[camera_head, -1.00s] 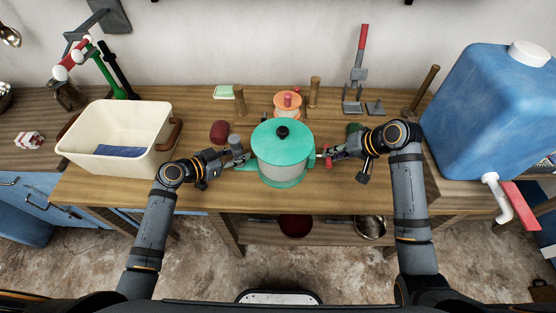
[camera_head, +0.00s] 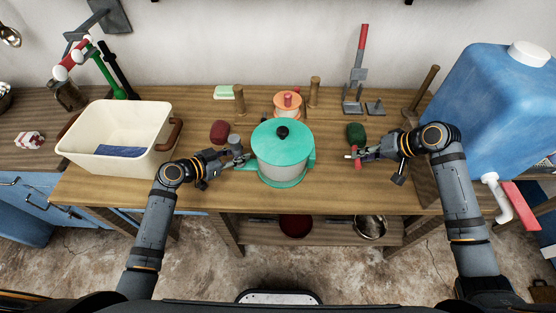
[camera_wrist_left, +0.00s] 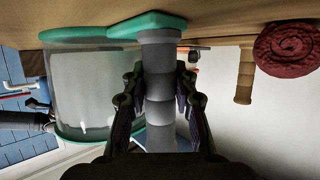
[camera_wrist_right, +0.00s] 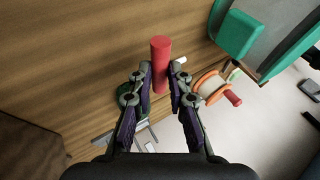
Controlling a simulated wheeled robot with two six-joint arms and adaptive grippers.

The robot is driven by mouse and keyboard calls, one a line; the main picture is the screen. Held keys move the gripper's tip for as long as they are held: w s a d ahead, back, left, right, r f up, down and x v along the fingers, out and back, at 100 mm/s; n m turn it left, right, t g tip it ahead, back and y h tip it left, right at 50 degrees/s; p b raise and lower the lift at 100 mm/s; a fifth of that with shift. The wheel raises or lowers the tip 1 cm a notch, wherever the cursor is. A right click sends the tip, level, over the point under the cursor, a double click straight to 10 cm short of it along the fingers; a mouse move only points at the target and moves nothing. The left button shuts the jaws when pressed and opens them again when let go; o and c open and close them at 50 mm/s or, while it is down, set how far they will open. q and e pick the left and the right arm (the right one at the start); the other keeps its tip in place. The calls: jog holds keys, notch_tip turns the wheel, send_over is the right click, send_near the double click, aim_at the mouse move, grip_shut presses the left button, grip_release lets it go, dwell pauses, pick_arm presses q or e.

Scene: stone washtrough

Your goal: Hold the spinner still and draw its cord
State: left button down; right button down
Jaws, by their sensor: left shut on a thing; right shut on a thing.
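The spinner (camera_head: 282,165), a pale see-through bowl with a teal lid and a black knob, stands upright on the bench. My left gripper (camera_head: 240,156) is shut on the grey post (camera_wrist_left: 160,95) at the spinner's left side. The post rises from a teal foot and fills the space between the fingers in the left wrist view. My right gripper (camera_head: 358,154) is shut on the red pull handle (camera_wrist_right: 160,62), to the right of the spinner and apart from it. I cannot make out the cord between handle and spinner.
A cream basin (camera_head: 120,135) stands left and a blue water tank (camera_head: 490,115) right. The bench front is clear.

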jog(key=a, duration=0.9)
jog(key=shift+w, duration=0.1)
jog(key=d, duration=0.9)
jog(key=shift+d, duration=0.15)
jog(key=a, duration=0.9)
jog(key=shift+a, duration=0.2)
jog(key=c, duration=1.2)
grip_release()
